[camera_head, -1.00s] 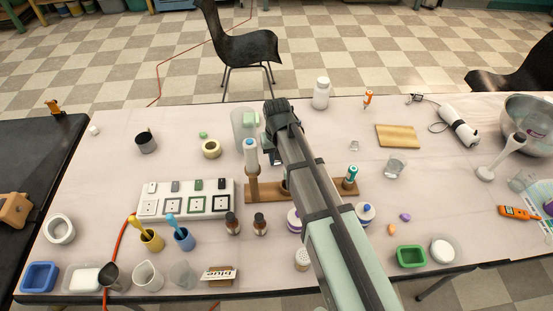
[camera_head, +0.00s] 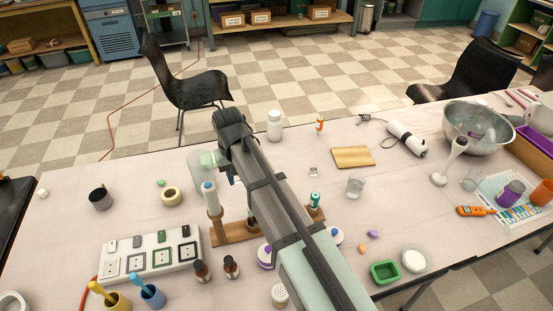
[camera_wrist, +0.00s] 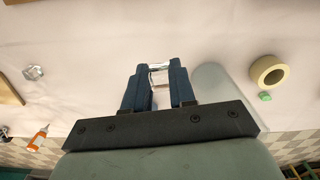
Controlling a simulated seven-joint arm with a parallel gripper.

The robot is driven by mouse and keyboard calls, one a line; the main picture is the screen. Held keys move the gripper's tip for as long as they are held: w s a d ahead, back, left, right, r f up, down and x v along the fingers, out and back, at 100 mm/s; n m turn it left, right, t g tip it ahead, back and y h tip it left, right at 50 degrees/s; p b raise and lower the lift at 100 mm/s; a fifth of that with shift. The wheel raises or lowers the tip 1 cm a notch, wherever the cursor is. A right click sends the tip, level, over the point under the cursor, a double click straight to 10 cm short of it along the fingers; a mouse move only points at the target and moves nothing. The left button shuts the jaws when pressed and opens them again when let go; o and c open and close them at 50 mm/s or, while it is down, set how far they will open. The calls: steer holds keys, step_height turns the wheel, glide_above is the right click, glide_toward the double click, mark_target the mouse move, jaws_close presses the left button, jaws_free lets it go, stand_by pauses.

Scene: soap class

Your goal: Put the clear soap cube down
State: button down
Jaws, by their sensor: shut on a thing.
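A clear soap cube (camera_wrist: 159,76) sits between the two dark blue fingertips of my gripper (camera_wrist: 160,72) in the wrist view. My gripper is shut on it, with the fingers on its left and right sides. Pale tabletop shows beyond it; I cannot tell how high it is held. In the head view my gripper (camera_head: 232,180) is mostly hidden by my own arm, and the held cube is hidden there. Another small clear piece (camera_head: 313,171) lies on the table (camera_head: 270,160) to the right of my arm; it also shows in the wrist view (camera_wrist: 33,72).
A tall clear cylinder (camera_wrist: 211,88) stands close right of my fingers in the wrist view. Beyond it are a tape roll (camera_wrist: 268,71) and a green piece (camera_wrist: 265,96). In the head view, a wooden rack (camera_head: 234,232) is near my gripper. Bare table lies around the wooden board (camera_head: 353,157).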

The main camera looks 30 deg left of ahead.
steer(key=shift+r, duration=0.75)
steer(key=r, duration=0.2)
steer(key=w+r, duration=0.1)
steer(key=r, duration=0.1)
steer(key=shift+d+r, duration=0.15)
steer(key=w+d+m, duration=0.5)
steer(key=w+d, duration=1)
steer(key=w, duration=0.4)
steer(key=w+d+m, duration=0.5)
steer(key=w+d, duration=1)
steer(key=w, duration=0.3)
steer(key=m, duration=1)
glide_above(486, 181)
step_height(486, 181, down, 4)
steer(key=shift+f, duration=5.65)
steer(key=shift+f, duration=0.1)
